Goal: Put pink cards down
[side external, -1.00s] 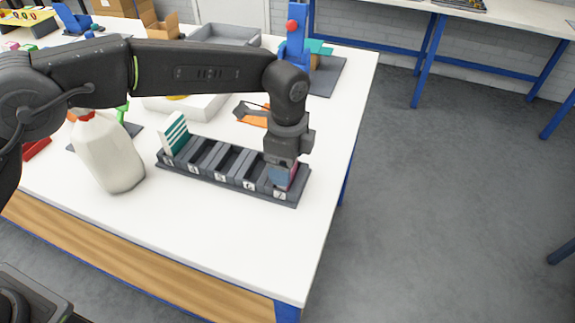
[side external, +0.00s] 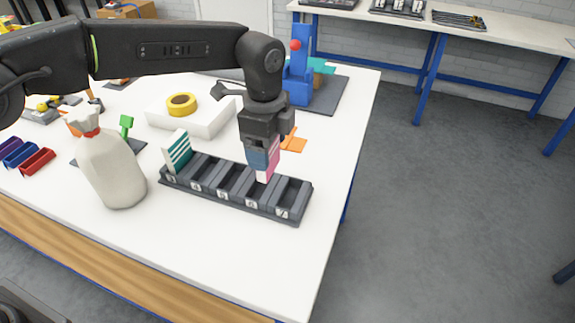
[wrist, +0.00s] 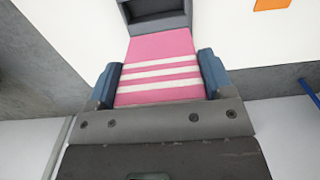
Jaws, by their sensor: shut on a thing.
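My gripper (side external: 262,160) is shut on the pink cards (side external: 270,165), a pink block with white stripes. In the wrist view the pink cards (wrist: 160,65) sit between the two blue fingertips. My gripper holds them upright over the right part of the dark card rack (side external: 230,203), near the second slot from the right. I cannot tell how far their lower edge clears the rack. The rack's rightmost slot is empty. Green and white striped cards (side external: 178,150) stand in its leftmost slot. In the wrist view a piece of the rack (wrist: 155,10) shows beyond the cards.
A cream bag (side external: 112,170) with a red tie stands left of the rack. The white table is clear in front of the rack.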

